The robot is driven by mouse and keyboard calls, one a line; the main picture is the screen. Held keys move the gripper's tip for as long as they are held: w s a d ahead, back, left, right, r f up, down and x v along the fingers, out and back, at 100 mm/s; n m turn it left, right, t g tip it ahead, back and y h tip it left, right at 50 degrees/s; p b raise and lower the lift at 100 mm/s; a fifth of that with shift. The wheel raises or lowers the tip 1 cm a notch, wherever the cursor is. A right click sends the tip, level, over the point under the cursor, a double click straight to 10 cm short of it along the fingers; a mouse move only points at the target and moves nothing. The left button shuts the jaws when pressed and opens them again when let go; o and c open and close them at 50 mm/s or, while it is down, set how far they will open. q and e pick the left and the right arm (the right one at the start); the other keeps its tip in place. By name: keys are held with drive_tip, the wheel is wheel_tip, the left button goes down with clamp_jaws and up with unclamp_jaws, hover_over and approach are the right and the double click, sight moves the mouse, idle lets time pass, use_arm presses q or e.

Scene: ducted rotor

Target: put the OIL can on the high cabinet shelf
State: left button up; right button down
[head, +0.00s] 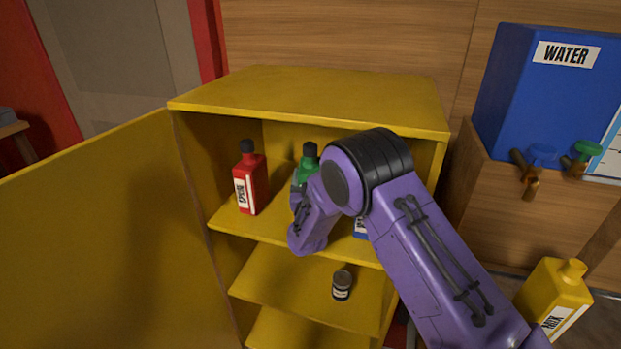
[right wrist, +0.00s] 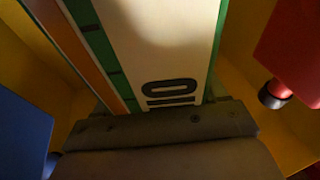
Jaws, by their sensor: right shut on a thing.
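The green OIL can (head: 308,160) with a black cap is inside the yellow cabinet, over the high shelf (head: 262,228). My right gripper (head: 299,200) is shut on it, and my arm hides most of the can. In the right wrist view, the can's white label (right wrist: 165,45) with its lettering stands right at the gripper's jaw (right wrist: 160,125). I cannot tell whether the can's base touches the shelf. My left gripper is not in view.
A red can (head: 250,180) stands left of the OIL can, and a blue one (head: 360,228) is mostly behind my arm. A small dark jar (head: 342,284) sits on the shelf below. The cabinet door (head: 100,235) is open left. A yellow MIX can (head: 555,295) stands right.

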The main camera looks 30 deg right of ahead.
drive_tip(key=shift+s+a+f+y, duration=0.1)
drive_tip(key=shift+f+y, duration=0.05)
drive_tip(key=shift+f, duration=0.25)
drive_tip(key=shift+s+a+f+y, duration=0.1)
drive_tip(key=shift+f+y, duration=0.05)
drive_tip(key=shift+f, duration=0.2)
unclamp_jaws()
drive_tip(key=shift+f, duration=0.1)
drive_tip(key=r+p+v, duration=0.1)
drive_tip(key=p+v, duration=0.2)
drive_tip(key=v, duration=0.6)
drive_tip(key=shift+s+a+r, duration=0.15)
drive_tip(key=shift+a+r, duration=0.05)
drive_tip(key=shift+r, duration=0.55)
